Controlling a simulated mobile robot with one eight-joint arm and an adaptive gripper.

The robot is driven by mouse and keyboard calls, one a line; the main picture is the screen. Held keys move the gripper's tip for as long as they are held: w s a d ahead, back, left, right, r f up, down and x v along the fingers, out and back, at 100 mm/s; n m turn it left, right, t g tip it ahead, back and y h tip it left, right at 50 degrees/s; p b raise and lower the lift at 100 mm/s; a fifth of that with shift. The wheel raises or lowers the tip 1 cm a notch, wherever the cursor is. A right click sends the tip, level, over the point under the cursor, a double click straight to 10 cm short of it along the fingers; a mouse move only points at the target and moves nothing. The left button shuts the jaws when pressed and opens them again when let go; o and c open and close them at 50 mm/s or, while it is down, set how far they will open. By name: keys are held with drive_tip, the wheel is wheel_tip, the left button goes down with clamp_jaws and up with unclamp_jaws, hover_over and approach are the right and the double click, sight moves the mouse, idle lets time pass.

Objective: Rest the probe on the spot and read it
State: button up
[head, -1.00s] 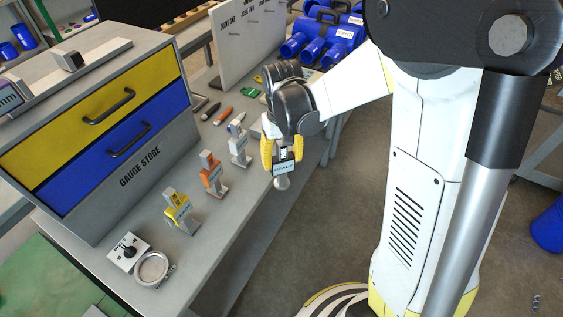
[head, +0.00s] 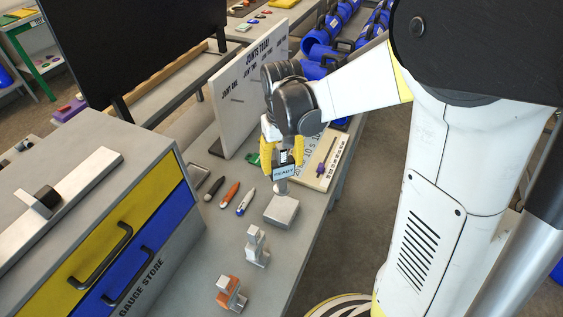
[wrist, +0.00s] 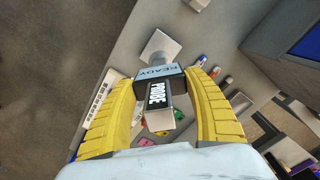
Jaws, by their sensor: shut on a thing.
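My gripper (head: 284,150) has yellow fingers and is shut on the probe (head: 283,171), a dark-and-white tool. The probe's small screen reads READY, and its body is marked PROBE in the wrist view (wrist: 158,95). The probe is held roughly upright, with its grey tip pointing down. A plain grey metal block (head: 281,211) sits on the bench directly below the tip; it also shows beyond the probe in the wrist view (wrist: 161,46). I cannot tell whether the tip touches the block. No marked spot can be made out on its top.
On the grey bench, a white-grey gauge (head: 256,247) and an orange gauge (head: 229,293) stand nearer. Several pens (head: 230,194) lie left of the block. A white joints board (head: 245,85) stands behind. The gauge store drawers (head: 105,250) are at left. A printed panel (head: 325,160) lies to the right.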

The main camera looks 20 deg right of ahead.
sight(282, 186)
drive_tip(key=shift+f+b, duration=3.8)
drive_tip(key=shift+f, duration=0.65)
drive_tip(key=shift+f+b, duration=0.6)
drive_tip(key=shift+f, duration=0.05)
idle(0.7)
drive_tip(key=o, duration=1.2)
drive_tip(key=shift+c, duration=0.2)
